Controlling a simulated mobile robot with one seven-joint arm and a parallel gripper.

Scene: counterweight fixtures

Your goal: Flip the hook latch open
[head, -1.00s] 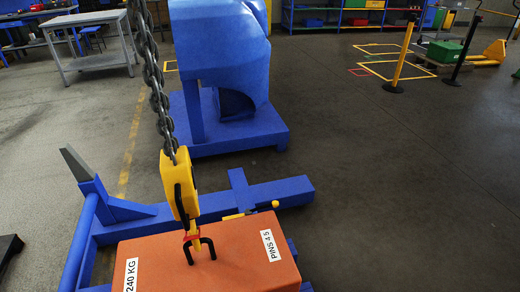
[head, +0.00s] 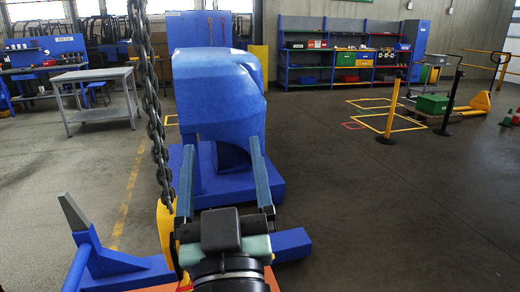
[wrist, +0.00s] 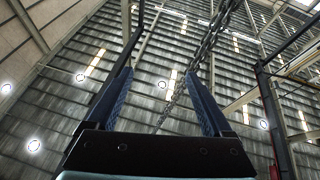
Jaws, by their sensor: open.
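A heavy chain (head: 152,110) hangs down to a yellow hook block (head: 166,235) at the lower left of my gripper in the head view. The hook itself and its latch are hidden behind my arm and below the picture edge. Only slivers of the orange weight (head: 271,280) show. My gripper (head: 222,148) is open and empty, its two blue fingers spread and pointing up and away, right of the chain. The wrist view shows both fingers (wrist: 158,76) apart against the roof, with the chain running behind them and no hook in sight.
A large blue machine (head: 218,95) stands just beyond my gripper. A blue frame (head: 100,262) with a grey upright wedge lies at the lower left. Floor (head: 400,220) is clear on the right. A grey table (head: 97,80) and a yellow post (head: 390,110) stand farther off.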

